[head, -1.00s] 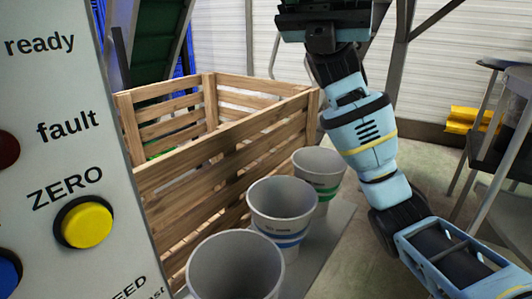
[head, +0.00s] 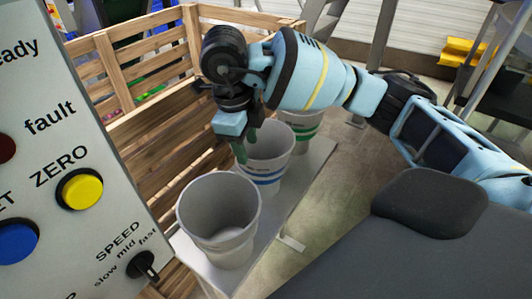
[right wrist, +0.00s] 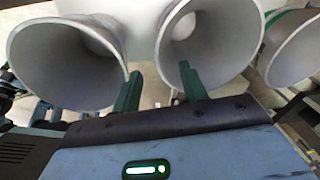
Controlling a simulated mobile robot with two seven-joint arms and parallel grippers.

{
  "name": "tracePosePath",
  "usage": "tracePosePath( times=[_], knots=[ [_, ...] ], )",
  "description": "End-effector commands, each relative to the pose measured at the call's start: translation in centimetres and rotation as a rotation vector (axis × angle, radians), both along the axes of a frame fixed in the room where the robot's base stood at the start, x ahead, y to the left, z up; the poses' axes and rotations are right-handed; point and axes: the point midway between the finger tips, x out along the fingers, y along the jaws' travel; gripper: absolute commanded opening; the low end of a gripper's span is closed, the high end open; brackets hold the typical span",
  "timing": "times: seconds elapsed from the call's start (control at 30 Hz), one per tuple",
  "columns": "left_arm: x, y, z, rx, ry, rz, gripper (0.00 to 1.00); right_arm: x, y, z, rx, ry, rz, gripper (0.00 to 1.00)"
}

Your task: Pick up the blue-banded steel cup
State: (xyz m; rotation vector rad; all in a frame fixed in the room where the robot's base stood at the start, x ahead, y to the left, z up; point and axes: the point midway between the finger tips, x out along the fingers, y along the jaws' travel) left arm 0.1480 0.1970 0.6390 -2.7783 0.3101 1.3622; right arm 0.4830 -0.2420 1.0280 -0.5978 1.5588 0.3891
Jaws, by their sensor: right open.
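The blue-banded steel cup (head: 268,165) stands upright in the middle of a row of three cups; its open mouth also shows in the right wrist view (right wrist: 225,35). My right gripper (head: 246,146) is open, pointing down at this cup's near-left rim. In the right wrist view one finger overlaps the mouth of the blue-banded cup, and the other lies at the gap beside the plain-looking cup (right wrist: 60,65). I cannot tell whether either finger touches a cup. My left gripper is not in view.
The nearest cup (head: 215,225) and the green-banded cup (head: 302,128) flank it on a narrow grey shelf (head: 290,200). A slatted wooden crate (head: 150,160) stands left behind them. A control panel with a yellow button (head: 80,190) fills the left. Floor to the right is open.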

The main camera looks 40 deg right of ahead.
Motion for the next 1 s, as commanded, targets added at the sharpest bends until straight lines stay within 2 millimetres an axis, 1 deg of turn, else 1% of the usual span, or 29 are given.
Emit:
tracePosePath(
  times=[0.1, 0.23, 0.5, 0.67, 0.77, 0.9, 1.0],
  knots=[
    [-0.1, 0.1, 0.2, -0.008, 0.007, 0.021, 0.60, 0.0, -0.6, -0.1, -0.038, -0.009, -0.020, 0.43],
    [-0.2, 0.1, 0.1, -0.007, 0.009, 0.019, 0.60, 0.0, -0.6, -0.4, -0.037, -0.006, -0.020, 0.43],
    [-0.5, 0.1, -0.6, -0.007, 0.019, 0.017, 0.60, 0.0, -0.9, -2.8, -0.034, -0.004, -0.020, 0.43],
    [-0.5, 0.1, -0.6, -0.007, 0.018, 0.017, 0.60, 0.1, -1.0, -3.0, -0.034, -0.007, -0.019, 0.43],
    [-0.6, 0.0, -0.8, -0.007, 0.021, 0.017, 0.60, 0.0, -1.0, -4.0, -0.032, -0.002, -0.018, 0.43],
    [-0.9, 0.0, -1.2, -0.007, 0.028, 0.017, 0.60, 0.1, -1.2, -6.1, -0.033, -0.002, -0.019, 0.43],
    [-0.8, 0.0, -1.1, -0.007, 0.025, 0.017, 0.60, 0.1, -1.5, -7.1, -0.034, -0.005, -0.018, 0.43]
  ],
)
